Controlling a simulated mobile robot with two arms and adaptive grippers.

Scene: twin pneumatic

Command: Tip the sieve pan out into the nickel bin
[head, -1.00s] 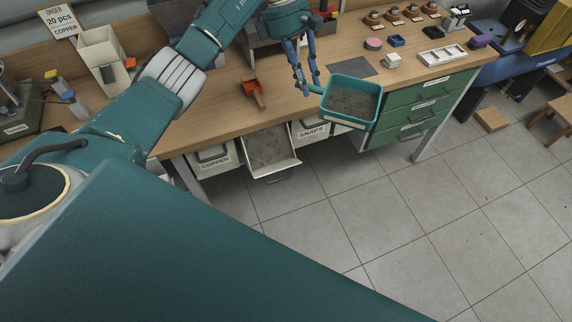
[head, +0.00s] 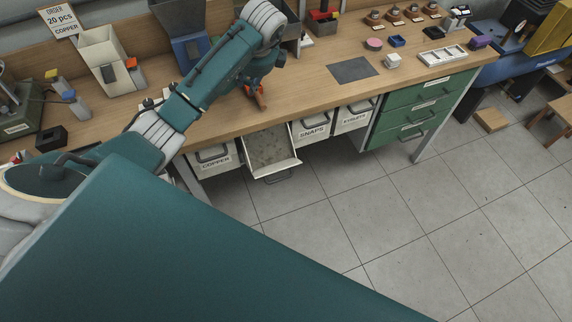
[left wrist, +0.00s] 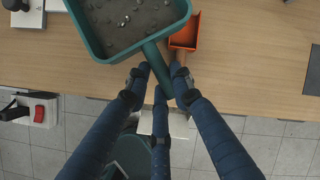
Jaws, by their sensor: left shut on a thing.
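The sieve pan is a teal square pan (left wrist: 82,28) with small grey pieces lying in it, seen at the top of the left wrist view. My left gripper (left wrist: 158,78) is shut on its teal handle (left wrist: 154,58). In the head view, my arm hides the pan and nearly all of the gripper (head: 248,80). A pulled-out bin (head: 293,168) with grey pieces in it stands under the bench, between the copper and snaps bins. I cannot read its label, so I cannot confirm it is the nickel bin. My right gripper is not in view.
An orange scoop (head: 260,98) lies on the wooden bench (head: 310,98), close beside the pan in the left wrist view (left wrist: 187,36). The copper bin (head: 213,162), snaps bin (head: 313,132) and green drawers (head: 410,115) are under the bench. The floor in front is clear.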

